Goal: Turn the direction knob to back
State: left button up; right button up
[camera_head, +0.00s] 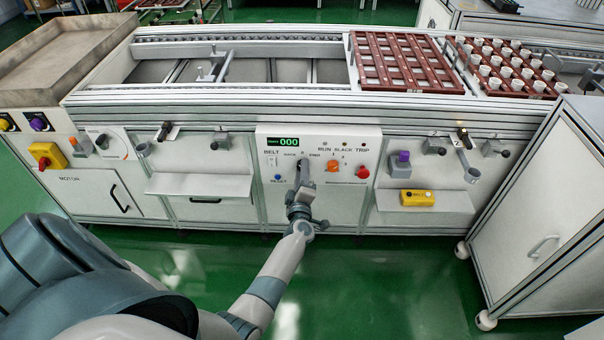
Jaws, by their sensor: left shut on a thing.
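The white control panel (345,197) stands on the front of the conveyor, with a green display (289,142) reading 000. My left gripper (301,181) reaches up to the panel and is shut on the direction knob, below small lettering between the belt switch (272,160) and the orange knob (333,165). The gripper covers most of the direction knob, so I cannot tell which way it points. My right gripper is not in view.
Shelves (200,184) jut out on both sides of the panel. A yellow box (417,197) rests on the right shelf. Brown trays (405,65) lie on the conveyor.

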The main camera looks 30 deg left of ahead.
pick_arm(q)
jog(key=shift+n, duration=1.1)
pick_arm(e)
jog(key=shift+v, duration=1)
pick_arm(q)
jog(key=o, duration=1)
jog(key=shift+o, duration=0.2)
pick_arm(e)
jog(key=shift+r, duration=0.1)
